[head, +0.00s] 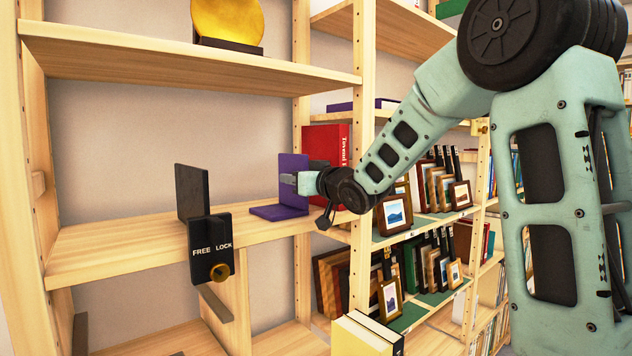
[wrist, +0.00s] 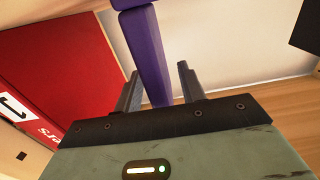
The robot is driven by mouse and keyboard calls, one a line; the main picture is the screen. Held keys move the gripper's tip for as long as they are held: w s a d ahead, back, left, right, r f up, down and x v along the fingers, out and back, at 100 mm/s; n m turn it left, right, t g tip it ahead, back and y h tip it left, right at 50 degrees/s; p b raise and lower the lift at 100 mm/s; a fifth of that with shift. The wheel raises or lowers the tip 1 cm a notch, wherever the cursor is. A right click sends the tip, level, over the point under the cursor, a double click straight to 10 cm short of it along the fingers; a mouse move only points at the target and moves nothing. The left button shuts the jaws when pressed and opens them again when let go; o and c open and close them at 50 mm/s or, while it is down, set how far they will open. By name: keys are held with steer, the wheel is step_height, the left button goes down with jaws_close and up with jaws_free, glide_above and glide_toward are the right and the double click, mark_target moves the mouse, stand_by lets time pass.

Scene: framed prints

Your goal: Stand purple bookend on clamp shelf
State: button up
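The purple bookend (head: 293,165) stands upright near the right end of the middle wooden shelf (head: 120,242). Its flat foot (head: 278,211) appears to rest on the board. A black clamp (head: 210,245) marked FREE and LOCK, with a brass knob, sits at this shelf's front edge. A dark upright plate (head: 191,190) stands behind it. My gripper (head: 289,180) reaches in from the right at the bookend's upright. In the wrist view, the purple upright (wrist: 148,60) passes between my two fingers (wrist: 158,84), with a visible gap at the right finger.
An upper shelf (head: 180,62) holds a gold disc (head: 227,20). Framed prints (head: 395,215) fill the right-hand shelves. The board between clamp and bookend is clear.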

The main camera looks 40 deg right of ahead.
steer(key=s+b, duration=0.1)
steer(key=s, duration=1.6)
steer(key=shift+d, duration=0.25)
steer(key=shift+r, duration=0.1)
steer(key=w+a+f+g, duration=0.1)
steer(key=a+f, duration=0.1)
steer(key=w+a+f+g, duration=0.1)
steer(key=a+f, duration=0.2)
steer(key=w+a+f+g, duration=0.1)
steer(key=a+f, duration=0.1)
steer(key=shift+a+f, duration=0.3)
steer(key=shift+f, duration=0.05)
steer(key=s+a+f+n+g+y, duration=0.1)
steer(key=s+a+f+n+g, duration=0.1)
steer(key=s+a+f+g, duration=0.4)
steer(key=s+a+f+n+g, duration=0.2)
steer(key=s+a+f+g, duration=0.15)
steer(key=a+f, duration=0.6)
steer(key=s+a+f+n+g, duration=0.1)
steer(key=s+a+f+g, duration=0.1)
steer(key=s, duration=0.5)
steer(key=s+a+f+n+g+h, duration=0.1)
steer(key=s+a+f+n+g, duration=0.1)
steer(key=s, duration=0.6)
steer(key=shift+s+a+g, duration=0.2)
steer(key=shift+a+g, duration=0.55)
steer(key=shift+a, duration=0.4)
